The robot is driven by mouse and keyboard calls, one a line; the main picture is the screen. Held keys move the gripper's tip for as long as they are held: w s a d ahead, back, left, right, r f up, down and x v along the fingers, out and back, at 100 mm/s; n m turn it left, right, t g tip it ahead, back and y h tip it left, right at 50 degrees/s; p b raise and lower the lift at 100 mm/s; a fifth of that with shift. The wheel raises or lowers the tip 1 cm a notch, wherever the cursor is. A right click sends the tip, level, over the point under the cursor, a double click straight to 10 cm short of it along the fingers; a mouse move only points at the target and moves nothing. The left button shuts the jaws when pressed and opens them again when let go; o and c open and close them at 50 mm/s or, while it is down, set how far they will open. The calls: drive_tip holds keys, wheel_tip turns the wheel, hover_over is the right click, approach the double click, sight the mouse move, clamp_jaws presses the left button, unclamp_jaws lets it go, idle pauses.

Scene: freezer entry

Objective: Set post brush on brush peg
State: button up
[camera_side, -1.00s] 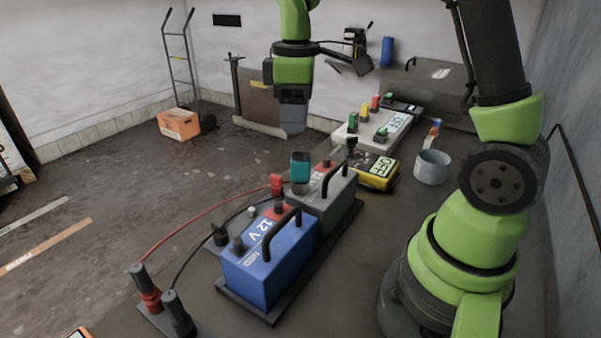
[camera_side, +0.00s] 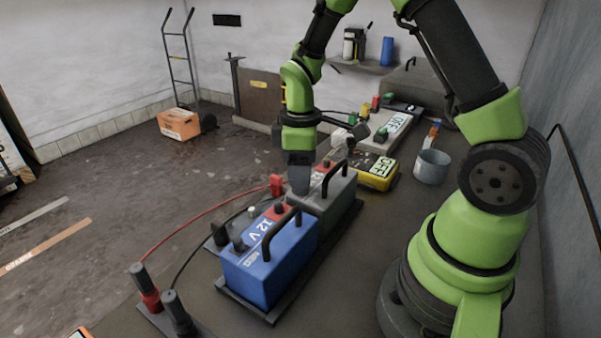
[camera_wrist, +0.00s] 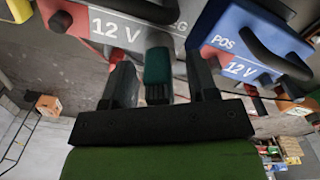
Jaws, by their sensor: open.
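The post brush, a teal block with a dark bristled end, shows in the wrist view (camera_wrist: 158,67) between the two fingers of my gripper (camera_wrist: 161,78). The fingers stand apart, one on each side of it, and a gap shows on both sides. In the side view my gripper (camera_side: 299,186) points down at the left end of the grey battery (camera_side: 337,197), and its fingers hide the brush. I cannot pick out the brush peg with certainty in either view.
A blue 12 V battery (camera_side: 268,262) with a black handle stands in front of the grey one. A red clamp (camera_side: 276,185) lies close left of my gripper. A yellow meter (camera_side: 378,173), a grey cup (camera_side: 432,168) and a switch panel (camera_side: 388,132) are behind to the right.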

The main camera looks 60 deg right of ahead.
clamp_jaws()
wheel_tip(320, 180, up, 14)
idle(1.2)
drive_tip(key=w+a+f, duration=0.1)
drive_tip(key=w+f, duration=0.4)
drive_tip(key=f, duration=0.3)
drive_tip(key=w+a+f, duration=0.2)
drive_tip(key=w+f, duration=0.3)
drive_tip(key=f, duration=0.2)
drive_tip(key=shift+a+f, duration=0.3)
drive_tip(key=shift+f, duration=0.05)
